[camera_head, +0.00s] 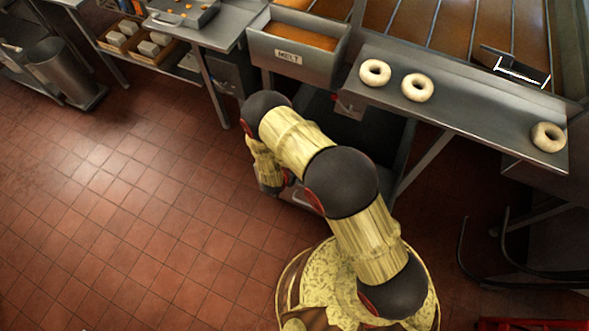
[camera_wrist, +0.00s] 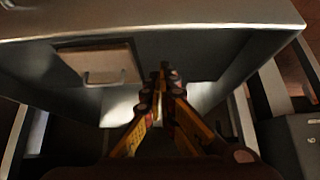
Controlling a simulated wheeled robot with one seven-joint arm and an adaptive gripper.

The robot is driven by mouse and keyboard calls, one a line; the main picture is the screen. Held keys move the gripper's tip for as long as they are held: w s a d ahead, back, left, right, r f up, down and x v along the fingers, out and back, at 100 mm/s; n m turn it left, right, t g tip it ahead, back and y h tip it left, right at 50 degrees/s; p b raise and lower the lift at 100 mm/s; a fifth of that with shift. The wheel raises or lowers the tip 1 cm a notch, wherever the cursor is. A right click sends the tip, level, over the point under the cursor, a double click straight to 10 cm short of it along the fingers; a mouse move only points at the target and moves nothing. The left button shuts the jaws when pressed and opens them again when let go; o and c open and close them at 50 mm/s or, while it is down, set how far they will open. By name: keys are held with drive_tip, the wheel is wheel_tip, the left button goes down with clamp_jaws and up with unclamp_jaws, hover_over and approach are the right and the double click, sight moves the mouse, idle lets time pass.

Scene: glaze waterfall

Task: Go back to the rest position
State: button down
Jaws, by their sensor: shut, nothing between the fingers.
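My gripper (camera_wrist: 165,75) shows in the wrist view with its two fingers together at the tips, shut and empty. In front of it is the underside area of a metal bench, with a small panel and pull handle (camera_wrist: 103,76). In the head view my arm reaches up and left from my base, then bends down beside the metal counter. The gripper is mostly hidden there behind the arm. No rest position is marked in either view.
Pale rings (camera_head: 417,87) lie on a metal shelf (camera_head: 470,112). A bin labelled MELT (camera_head: 290,62) stands to its left. A metal can (camera_head: 64,72) stands at the far left. A red object (camera_head: 535,324) is at the bottom right. The tiled floor (camera_head: 130,210) is open on the left.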

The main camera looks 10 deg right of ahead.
drive_tip(key=p+v, duration=0.1)
drive_tip(key=v, duration=0.4)
drive_tip(key=shift+s+r, duration=0.2)
drive_tip(key=shift+r, duration=0.05)
